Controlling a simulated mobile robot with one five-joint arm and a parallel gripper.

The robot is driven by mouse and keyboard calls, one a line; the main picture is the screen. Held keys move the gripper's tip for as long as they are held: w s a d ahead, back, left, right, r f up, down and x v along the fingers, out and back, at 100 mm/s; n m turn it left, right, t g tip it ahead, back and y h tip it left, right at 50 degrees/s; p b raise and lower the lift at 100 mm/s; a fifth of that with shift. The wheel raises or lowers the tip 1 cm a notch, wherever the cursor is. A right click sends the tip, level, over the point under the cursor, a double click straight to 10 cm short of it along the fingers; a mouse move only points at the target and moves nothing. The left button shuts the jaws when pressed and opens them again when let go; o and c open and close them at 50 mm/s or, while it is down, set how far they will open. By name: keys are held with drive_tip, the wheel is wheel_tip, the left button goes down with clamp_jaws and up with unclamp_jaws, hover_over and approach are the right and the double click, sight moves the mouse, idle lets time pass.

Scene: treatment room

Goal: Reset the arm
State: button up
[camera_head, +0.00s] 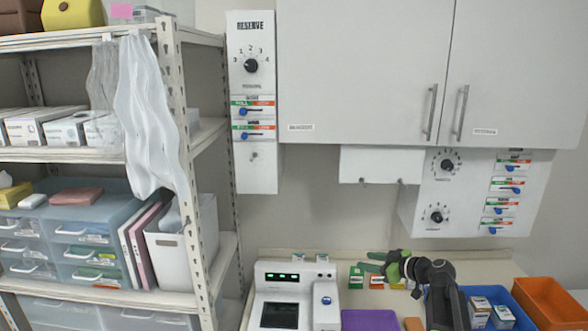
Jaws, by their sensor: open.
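My arm rises from the lower right of the head view, over the counter. Small green-labelled boxes (356,277) stand on the counter close to the fingertips. I cannot tell whether the fingers touch any of them.
A white device (284,277) with a dark screen stands left of my gripper. A purple tray (370,321), a blue bin (515,304) with boxes and an orange bin (545,293) surround my arm. White cabinets (365,60) hang above. A shelf rack (178,120) stands left.

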drive_tip(key=s+a+f+g, duration=0.1)
drive_tip(key=a+f, duration=0.2)
drive_tip(key=a, duration=0.1)
drive_tip(key=s+a+f+g+b, duration=0.1)
drive_tip(key=s+a+f, duration=0.1)
drive_tip(key=a, duration=0.2)
drive_tip(key=s+a+f+g+b, duration=0.1)
drive_tip(key=s+a+f+g, duration=0.1)
drive_tip(key=a, duration=0.3)
drive_tip(key=shift+s+f+n, duration=0.15)
drive_tip(key=shift+f+n, duration=0.25)
drive_tip(key=shift+f, duration=0.4)
drive_tip(key=s+a+f+m+g+h+b, duration=0.1)
drive_tip(key=s+a+f+g+h+b, duration=0.15)
drive_tip(key=s+a+f, duration=0.45)
drive_tip(key=s+d+f+m+g+h, duration=0.4)
drive_tip(key=s+d+m+h, duration=0.2)
drive_tip(key=s+d+m, duration=0.3)
drive_tip(key=shift+s+d+f+m+p, duration=0.15)
drive_tip(key=shift+s+d+m+p, duration=0.15)
drive_tip(key=shift+s+d, duration=0.45)
drive_tip(key=shift+w+d, duration=0.15)
